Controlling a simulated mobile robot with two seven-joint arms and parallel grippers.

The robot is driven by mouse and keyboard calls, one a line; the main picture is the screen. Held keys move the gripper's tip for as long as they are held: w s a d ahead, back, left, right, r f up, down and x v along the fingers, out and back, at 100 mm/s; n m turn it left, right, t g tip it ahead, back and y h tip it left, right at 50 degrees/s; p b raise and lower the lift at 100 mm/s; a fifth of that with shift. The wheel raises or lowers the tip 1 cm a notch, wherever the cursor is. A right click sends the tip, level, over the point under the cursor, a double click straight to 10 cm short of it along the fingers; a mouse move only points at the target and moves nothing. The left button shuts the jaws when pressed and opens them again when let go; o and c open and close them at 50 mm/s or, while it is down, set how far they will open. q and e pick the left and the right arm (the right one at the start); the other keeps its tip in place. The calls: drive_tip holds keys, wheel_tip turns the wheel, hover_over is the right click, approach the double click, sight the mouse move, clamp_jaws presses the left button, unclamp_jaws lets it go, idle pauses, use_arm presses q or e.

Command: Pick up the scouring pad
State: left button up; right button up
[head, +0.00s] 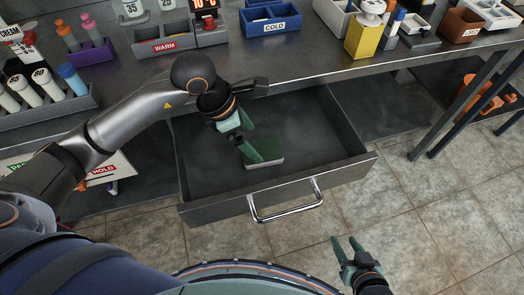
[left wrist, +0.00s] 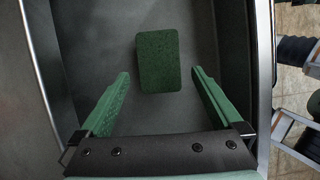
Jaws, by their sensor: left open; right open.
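The scouring pad (head: 267,151) is a dark green rectangular block with a pale lower layer, lying flat on the floor of the open drawer (head: 330,150). My left gripper (head: 252,150) is inside the drawer, pointing down over the pad and hiding part of it. In the left wrist view the green pad (left wrist: 158,61) lies ahead of and between the two open fingers of the left gripper (left wrist: 158,88), with a gap on each side. My right gripper (head: 347,251) is open and empty, above the floor in front of the drawer.
The drawer's front carries a metal handle (head: 288,208). Its walls surround the pad closely on the front side. Above it, the bench holds a grey WARM bin (head: 163,45), a blue COLD bin (head: 271,27) and a yellow container (head: 364,41). The drawer's right half is empty.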

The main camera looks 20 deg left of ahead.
sight(261, 149)
use_arm(q)
drive_tip(key=x, duration=0.4)
drive_tip(key=shift+w+d+f, duration=0.2)
drive_tip(key=shift+d+f, duration=0.05)
drive_tip(key=shift+f+b, duration=0.2)
drive_tip(key=shift+b, duration=0.25)
idle(0.3)
drive_tip(key=c, duration=1.2)
